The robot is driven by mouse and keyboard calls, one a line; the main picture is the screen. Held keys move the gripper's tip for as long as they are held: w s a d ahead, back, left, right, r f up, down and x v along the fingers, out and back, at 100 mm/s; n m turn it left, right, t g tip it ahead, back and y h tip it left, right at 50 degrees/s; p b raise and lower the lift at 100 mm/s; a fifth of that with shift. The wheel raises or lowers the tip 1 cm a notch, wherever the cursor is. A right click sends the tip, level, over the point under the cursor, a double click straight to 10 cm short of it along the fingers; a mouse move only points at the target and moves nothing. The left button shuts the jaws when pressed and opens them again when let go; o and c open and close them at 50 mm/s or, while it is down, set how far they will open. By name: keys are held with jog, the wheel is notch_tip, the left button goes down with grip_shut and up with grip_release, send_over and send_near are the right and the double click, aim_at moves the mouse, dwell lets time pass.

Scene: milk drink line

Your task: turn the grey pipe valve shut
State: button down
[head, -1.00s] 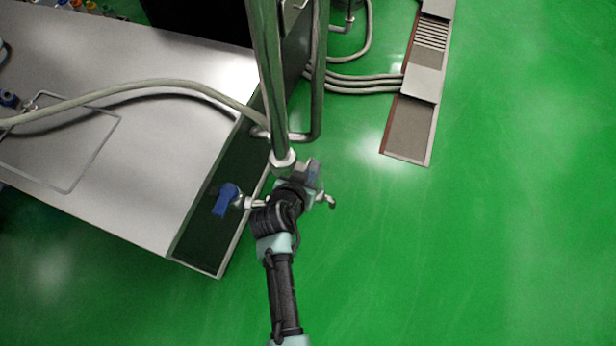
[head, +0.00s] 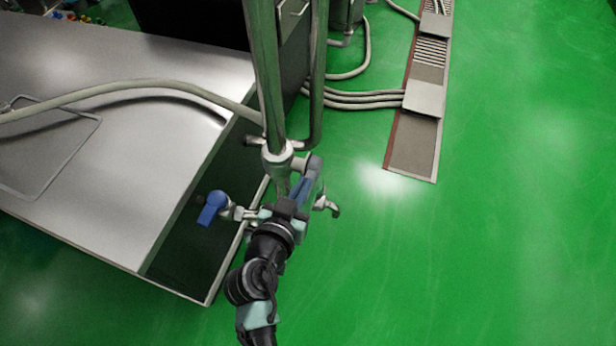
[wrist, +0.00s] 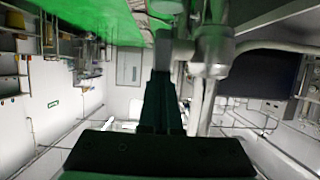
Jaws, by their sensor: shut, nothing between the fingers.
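The grey pipe valve (head: 313,167) sits on the side of the upright metal pipe (head: 264,85), just below its collar, with a grey rounded cap. A blue-grey piece slants down from it towards my gripper. My gripper (head: 289,205) is shut and empty, right by the pipe's lower end and below the valve; I cannot tell whether it touches. In the wrist view my gripper (wrist: 163,45) has its dark fingers together beside the pale pipe fitting (wrist: 215,45). The valve handle's exact angle is partly hidden by my gripper.
A blue-handled tap (head: 212,205) sticks out to the left. A steel table (head: 165,190) with a hose (head: 150,84) across it fills the left side. A floor drain channel (head: 412,155) runs at the upper right. The green floor on the right is clear.

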jog(key=shift+s+f+b, duration=0.1)
jog(key=shift+f+b, duration=0.35)
jog(key=shift+f, duration=0.05)
jog(key=shift+s+a+f+b, duration=0.15)
jog(key=shift+s+b, duration=0.1)
jog(key=shift+b, duration=0.75)
